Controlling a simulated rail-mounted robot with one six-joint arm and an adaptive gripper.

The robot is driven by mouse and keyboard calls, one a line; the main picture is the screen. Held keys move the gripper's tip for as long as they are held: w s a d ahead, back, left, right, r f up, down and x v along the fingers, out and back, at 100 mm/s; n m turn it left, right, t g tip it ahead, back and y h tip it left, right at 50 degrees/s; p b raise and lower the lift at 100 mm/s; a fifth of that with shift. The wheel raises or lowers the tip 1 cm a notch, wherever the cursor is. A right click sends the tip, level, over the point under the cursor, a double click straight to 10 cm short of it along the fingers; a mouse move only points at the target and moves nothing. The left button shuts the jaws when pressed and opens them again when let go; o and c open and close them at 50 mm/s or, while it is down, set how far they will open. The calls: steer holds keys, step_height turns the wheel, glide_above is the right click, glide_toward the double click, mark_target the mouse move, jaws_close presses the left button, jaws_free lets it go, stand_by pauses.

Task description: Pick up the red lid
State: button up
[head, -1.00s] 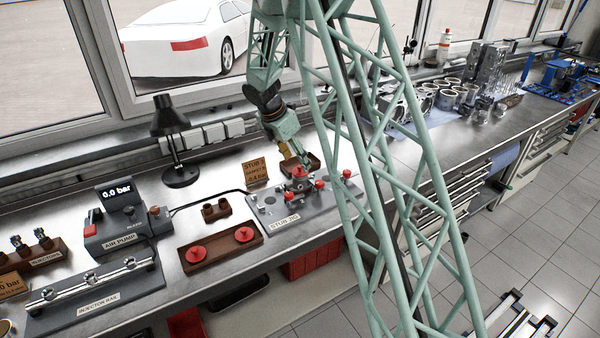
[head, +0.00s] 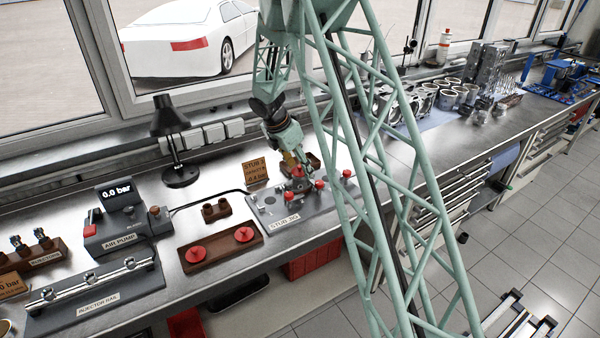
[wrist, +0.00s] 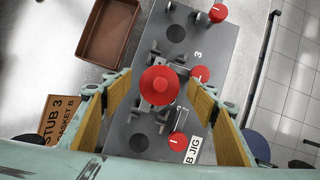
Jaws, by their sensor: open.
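A round red lid (wrist: 159,86) with a raised centre knob sits on the grey stub jig (wrist: 215,45), near the middle of the wrist view. My gripper (wrist: 160,92) is open above it, one finger to the left and one to the right of the lid, apart from it in the picture. In the head view, my gripper (head: 297,164) points down over the jig (head: 283,217), and its fingers partly hide this lid. Two similar red lids (head: 196,253) lie on a brown wooden board (head: 220,252) left of the jig.
Several red-knobbed clamps (wrist: 201,75) stand on the jig around the lid. A brown tray (wrist: 108,38) and a "STUB 3" card (head: 256,173) are behind the jig. An air pump (head: 122,222), a lamp (head: 178,150) and an injector rail (head: 95,285) stand farther left on the bench.

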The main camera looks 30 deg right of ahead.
mark_target(299, 166)
steer(key=shift+c, duration=0.5)
steer(key=c, duration=0.7)
steer(key=shift+o, duration=0.2)
steer(key=shift+r, duration=0.1)
steer(key=shift+r, duration=1.65)
steer(key=s+a, duration=0.2)
steer(key=s, duration=0.5)
steer(key=s+a+r+b, duration=0.1)
steer(key=s+a, duration=0.2)
steer(key=s, duration=0.5)
steer(key=shift+a+r+b, duration=0.15)
steer(key=shift+r+b, duration=0.1)
steer(key=shift+b, duration=0.05)
